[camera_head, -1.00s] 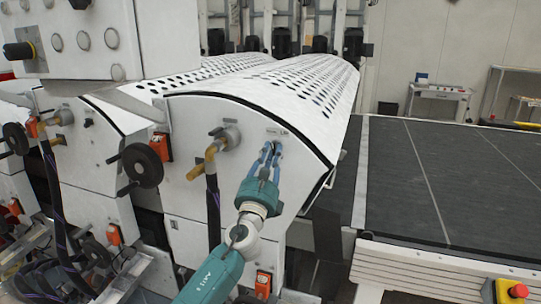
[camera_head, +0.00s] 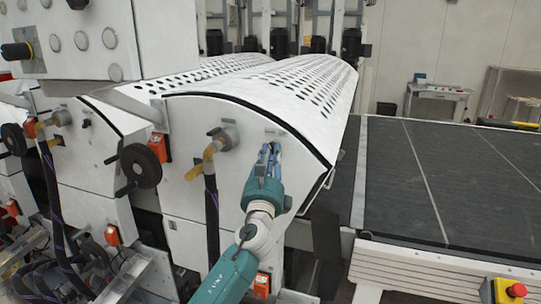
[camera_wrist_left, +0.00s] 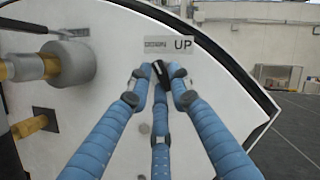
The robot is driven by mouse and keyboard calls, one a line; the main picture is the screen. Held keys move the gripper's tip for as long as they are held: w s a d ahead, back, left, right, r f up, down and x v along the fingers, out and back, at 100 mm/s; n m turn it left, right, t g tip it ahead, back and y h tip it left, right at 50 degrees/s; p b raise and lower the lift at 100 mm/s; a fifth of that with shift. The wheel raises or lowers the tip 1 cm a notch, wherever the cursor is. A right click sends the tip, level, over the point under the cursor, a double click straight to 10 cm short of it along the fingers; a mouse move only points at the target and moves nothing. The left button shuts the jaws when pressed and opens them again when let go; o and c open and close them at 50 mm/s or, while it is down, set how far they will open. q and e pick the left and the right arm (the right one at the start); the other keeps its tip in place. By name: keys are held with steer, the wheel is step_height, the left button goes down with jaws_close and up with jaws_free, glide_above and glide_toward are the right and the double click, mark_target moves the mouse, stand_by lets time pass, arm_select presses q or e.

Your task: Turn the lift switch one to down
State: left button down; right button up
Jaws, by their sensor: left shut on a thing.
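The lift switch (camera_wrist_left: 160,74) is a small dark knob on the white end panel (camera_head: 232,170) of the machine. My left gripper (camera_head: 270,150) has blue fingers and a teal hand. In the left wrist view its fingertips (camera_wrist_left: 157,76) close around the switch, which partly hides it. In the head view the fingers hide the switch. Its exact turn angle is hard to tell. My right gripper is in neither view.
A brass valve with a grey fitting (camera_head: 228,137) and a dark hose (camera_head: 212,205) stand left of the fingers. A black handwheel (camera_head: 141,165) is further left. A dark conveyor bed (camera_head: 440,180) stretches to the right. A red emergency button (camera_head: 517,290) is at lower right.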

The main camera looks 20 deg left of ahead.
arm_select(q)
steer(key=c, duration=1.6)
jaws_free()
steer(key=shift+f, duration=0.15)
steer(key=shift+o, duration=0.2)
steer(key=shift+s, duration=0.1)
steer(key=v, duration=1.1)
steer(key=shift+s, duration=0.35)
steer(key=shift+d+f, duration=0.1)
steer(key=shift+f, duration=0.15)
